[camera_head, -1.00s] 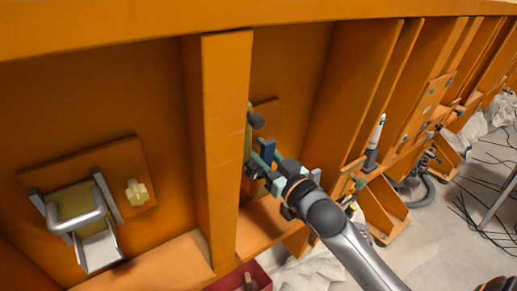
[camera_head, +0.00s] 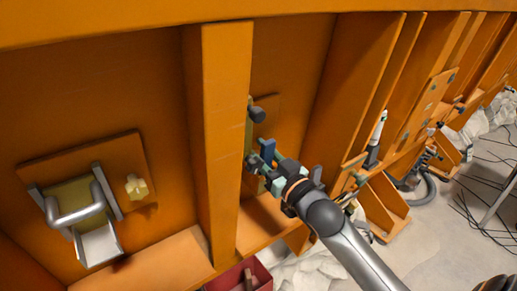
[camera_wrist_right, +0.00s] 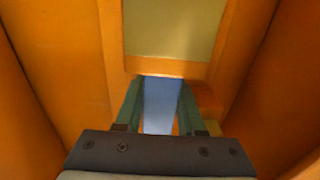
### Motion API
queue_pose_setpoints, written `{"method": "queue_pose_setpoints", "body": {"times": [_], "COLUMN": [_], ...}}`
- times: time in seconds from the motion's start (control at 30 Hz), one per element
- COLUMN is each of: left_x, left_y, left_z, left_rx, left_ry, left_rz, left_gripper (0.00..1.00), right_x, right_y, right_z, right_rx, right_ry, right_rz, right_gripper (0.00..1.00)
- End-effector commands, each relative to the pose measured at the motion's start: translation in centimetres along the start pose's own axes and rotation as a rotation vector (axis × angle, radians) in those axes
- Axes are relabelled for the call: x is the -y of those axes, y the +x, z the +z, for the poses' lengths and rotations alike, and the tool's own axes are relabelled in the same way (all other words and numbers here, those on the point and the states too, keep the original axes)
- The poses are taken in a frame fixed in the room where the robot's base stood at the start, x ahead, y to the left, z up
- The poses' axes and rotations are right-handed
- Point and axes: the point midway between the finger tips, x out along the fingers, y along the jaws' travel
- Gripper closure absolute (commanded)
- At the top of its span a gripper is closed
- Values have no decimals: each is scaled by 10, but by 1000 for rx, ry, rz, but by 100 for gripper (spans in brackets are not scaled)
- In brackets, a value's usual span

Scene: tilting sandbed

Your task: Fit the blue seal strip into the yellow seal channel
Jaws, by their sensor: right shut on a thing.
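My right gripper (camera_head: 264,167), with teal fingers, is inside the orange bay just right of the middle upright post. It is shut on the blue seal strip (camera_wrist_right: 162,105), which shows between the two fingers in the right wrist view. The strip's blue end also shows above the fingers in the head view (camera_head: 267,150). Beyond the strip in the wrist view is an olive-yellow panel (camera_wrist_right: 170,28) with an orange border. I cannot tell whether this is the yellow seal channel, or whether the strip touches the border. My left gripper is not in view.
The orange post (camera_head: 222,140) stands close left of my gripper. A dark knob (camera_head: 257,114) is just above it. At left, a metal handle (camera_head: 80,212) and a yellow knob (camera_head: 137,187) sit on an orange plate. A red bin (camera_head: 240,277) is below.

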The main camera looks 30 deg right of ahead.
Motion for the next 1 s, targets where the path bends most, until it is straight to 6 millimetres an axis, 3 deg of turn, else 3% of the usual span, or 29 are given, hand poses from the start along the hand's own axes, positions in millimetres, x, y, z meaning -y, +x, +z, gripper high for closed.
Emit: {"method": "queue_pose_setpoints", "body": {"times": [1.0], "left_x": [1], "left_y": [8], "left_z": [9], "left_rx": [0], "left_ry": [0], "left_rz": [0], "left_gripper": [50], "right_x": [0], "right_y": [0], "right_z": [24], "right_rx": [1], "right_ry": [1], "right_rz": [0], "right_gripper": [100]}}
